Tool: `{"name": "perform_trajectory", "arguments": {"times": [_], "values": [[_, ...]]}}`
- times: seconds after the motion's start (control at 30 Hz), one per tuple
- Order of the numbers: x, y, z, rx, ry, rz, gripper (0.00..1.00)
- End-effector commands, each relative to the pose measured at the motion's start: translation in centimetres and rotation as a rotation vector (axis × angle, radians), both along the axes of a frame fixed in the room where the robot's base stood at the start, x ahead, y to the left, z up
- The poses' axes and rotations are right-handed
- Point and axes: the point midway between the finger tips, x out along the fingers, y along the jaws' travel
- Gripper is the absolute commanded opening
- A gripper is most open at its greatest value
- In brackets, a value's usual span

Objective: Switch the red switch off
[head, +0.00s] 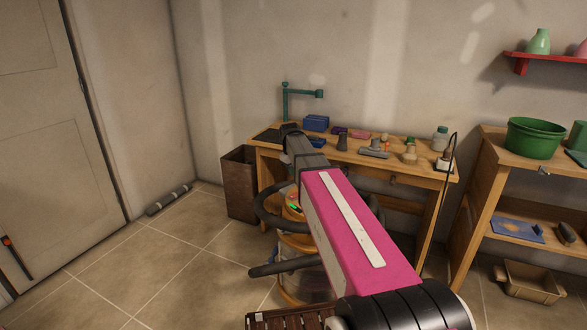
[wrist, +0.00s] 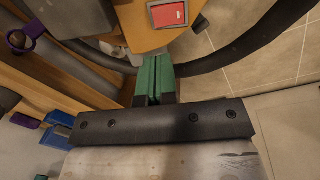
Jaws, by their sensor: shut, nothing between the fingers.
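The red switch (wrist: 168,14) is a flat red rocker in a grey frame, at the top of the wrist view. It sits on an orange-tan surface (wrist: 140,30). I cannot tell which way the rocker is tipped. My gripper (wrist: 154,62) has green fingers pressed together with nothing between them. The fingertips are apart from the switch in the picture, just below it; the height gap is unclear. In the head view my pink arm hides much of this area, and the round wooden-topped stand (head: 297,240) shows partly behind it.
A wooden workbench (head: 415,165) with tools, jars and a blue box (head: 316,122) stands against the wall. A brown bin (head: 240,183) is left of it. A shelf unit (head: 490,190) with a green tub (head: 535,138) is at right. Tiled floor at left is mostly free.

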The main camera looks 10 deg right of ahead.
Motion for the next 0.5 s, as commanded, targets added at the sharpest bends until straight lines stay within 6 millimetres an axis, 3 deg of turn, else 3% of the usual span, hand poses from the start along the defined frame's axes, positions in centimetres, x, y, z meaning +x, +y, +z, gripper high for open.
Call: {"name": "perform_trajectory", "arguments": {"times": [0.3, 0.5], "values": [[0.3, -0.6, -5.5, 0.000, 0.002, 0.000, 0.00], [0.5, -0.9, -8.1, 0.000, 0.001, 0.000, 0.00]]}}
